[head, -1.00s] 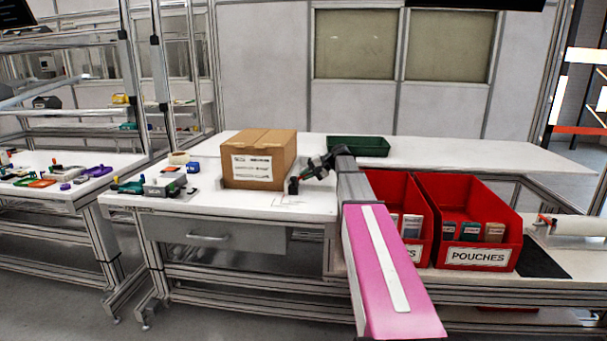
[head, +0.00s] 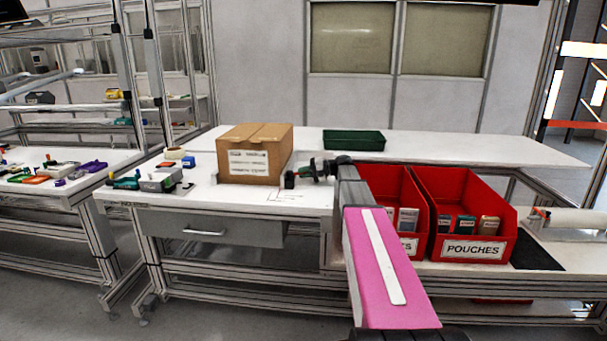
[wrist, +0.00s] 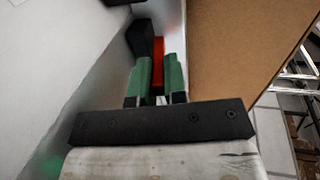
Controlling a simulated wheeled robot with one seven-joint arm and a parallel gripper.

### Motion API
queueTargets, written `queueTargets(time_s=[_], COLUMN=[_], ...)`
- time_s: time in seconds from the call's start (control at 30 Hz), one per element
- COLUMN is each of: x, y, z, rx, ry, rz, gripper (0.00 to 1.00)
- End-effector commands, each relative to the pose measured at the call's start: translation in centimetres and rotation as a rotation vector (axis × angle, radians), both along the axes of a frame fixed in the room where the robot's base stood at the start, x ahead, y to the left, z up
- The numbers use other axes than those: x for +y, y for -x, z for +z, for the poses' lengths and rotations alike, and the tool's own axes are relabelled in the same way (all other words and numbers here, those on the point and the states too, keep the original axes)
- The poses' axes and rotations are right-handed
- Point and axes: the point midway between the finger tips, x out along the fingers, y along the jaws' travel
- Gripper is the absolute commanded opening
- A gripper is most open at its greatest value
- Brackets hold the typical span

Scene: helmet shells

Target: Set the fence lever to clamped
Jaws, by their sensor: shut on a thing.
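The fence lever (wrist: 158,52) shows as a red bar in the wrist view, beside a black block (wrist: 145,38) and close to the cardboard box (wrist: 225,45). My gripper (wrist: 160,68) has green fingers, one on each side of the red bar, and is shut on it. The lever's far end and base are hidden. In the head view my gripper (head: 290,180) is low over the white table, just right of the cardboard box (head: 255,152). The lever itself cannot be made out there.
A dark green tray (head: 354,140) lies behind on the white surface. Red bins (head: 475,248) holding small packs stand to the right of my arm. Small tools and a grey device (head: 160,182) lie left of the box. The table front (head: 235,200) is clear.

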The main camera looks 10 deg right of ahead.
Motion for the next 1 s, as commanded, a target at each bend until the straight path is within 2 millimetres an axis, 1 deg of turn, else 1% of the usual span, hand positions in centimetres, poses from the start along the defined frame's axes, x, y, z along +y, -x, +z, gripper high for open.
queueTargets(time_s=[0.1,0.13,0.17,0.2,0.47,0.57,0.63,0.77,1.0], x=[0.0,0.0,0.0,0.0,0.0,-0.3,-0.9,-2.9,-7.0], y=[0.0,0.0,0.0,0.0,0.0,0.1,0.3,0.9,2.2], z=[0.0,0.0,0.0,0.0,0.0,0.1,0.2,0.7,1.8], rx=[0.001,0.001,0.001,0.001,0.001,0.001,0.001,0.000,0.000], ry=[0.001,0.001,0.001,0.001,0.002,0.002,0.002,0.002,0.002], rz=[0.001,0.002,0.002,0.002,0.001,0.000,0.000,-0.002,-0.001], gripper=[0.00,0.16,0.26,0.38,0.38,0.38,0.38,0.38,0.38])
